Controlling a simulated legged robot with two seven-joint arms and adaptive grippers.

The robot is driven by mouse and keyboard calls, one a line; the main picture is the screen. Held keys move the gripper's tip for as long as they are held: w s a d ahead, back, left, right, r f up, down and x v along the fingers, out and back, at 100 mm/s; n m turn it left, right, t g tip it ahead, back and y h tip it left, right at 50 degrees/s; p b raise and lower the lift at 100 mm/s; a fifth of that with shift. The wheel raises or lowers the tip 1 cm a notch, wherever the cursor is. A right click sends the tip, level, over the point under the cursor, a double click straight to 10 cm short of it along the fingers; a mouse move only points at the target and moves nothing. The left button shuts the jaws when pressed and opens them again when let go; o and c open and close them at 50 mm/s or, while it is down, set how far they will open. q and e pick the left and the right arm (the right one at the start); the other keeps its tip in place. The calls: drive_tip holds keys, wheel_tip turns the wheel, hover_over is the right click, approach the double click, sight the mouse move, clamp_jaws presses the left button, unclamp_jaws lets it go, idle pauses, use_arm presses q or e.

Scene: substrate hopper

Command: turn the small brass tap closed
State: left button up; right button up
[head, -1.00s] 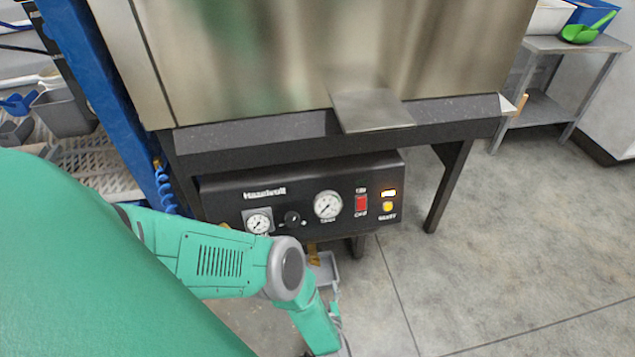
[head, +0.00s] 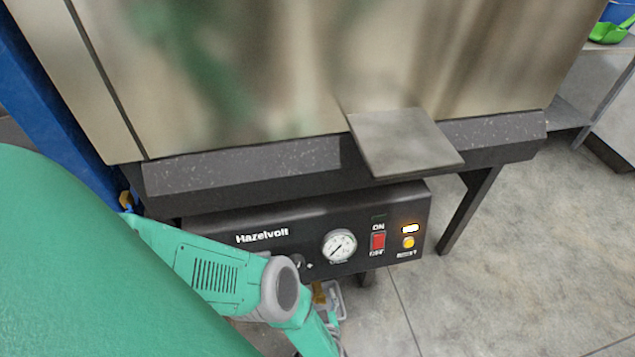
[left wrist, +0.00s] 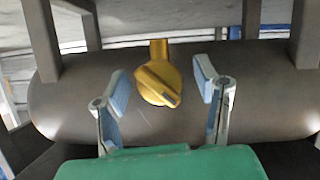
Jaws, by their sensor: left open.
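The brass tap (left wrist: 158,80) shows in the left wrist view as a yellow knob with a raised diagonal handle, in front of a dark rounded tank (left wrist: 265,100). A short brass stem rises above the knob. My left gripper (left wrist: 162,84) is open, with one blue-padded finger on each side of the tap. Gaps show between both fingers and the knob. In the head view my green left arm reaches below the control panel (head: 300,235), and I cannot make out the fingers. A small brass-coloured part (head: 319,296) shows just right of the arm. My right gripper is out of view.
The panel bears a gauge (head: 340,245), a red switch (head: 378,241) and a lit amber button (head: 408,242). A steel plate (head: 405,142) juts out above it. Table legs (head: 468,212) stand at the right, with open floor (head: 540,250) beyond. Grey posts (left wrist: 43,40) flank the tank's top.

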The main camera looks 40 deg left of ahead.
use_arm(q)
drive_tip(key=shift+w+a, duration=0.1)
drive_tip(key=shift+r, duration=0.1)
drive_tip(key=shift+d, duration=0.2)
drive_tip(key=c, duration=1.2)
drive_tip(key=shift+a, duration=0.15)
drive_tip(key=shift+y, duration=0.3)
drive_tip(key=shift+m+g, duration=0.4)
drive_tip(key=shift+m, duration=0.2)
drive_tip(key=shift+m+y, duration=0.3)
drive_tip(key=shift+w, duration=0.1)
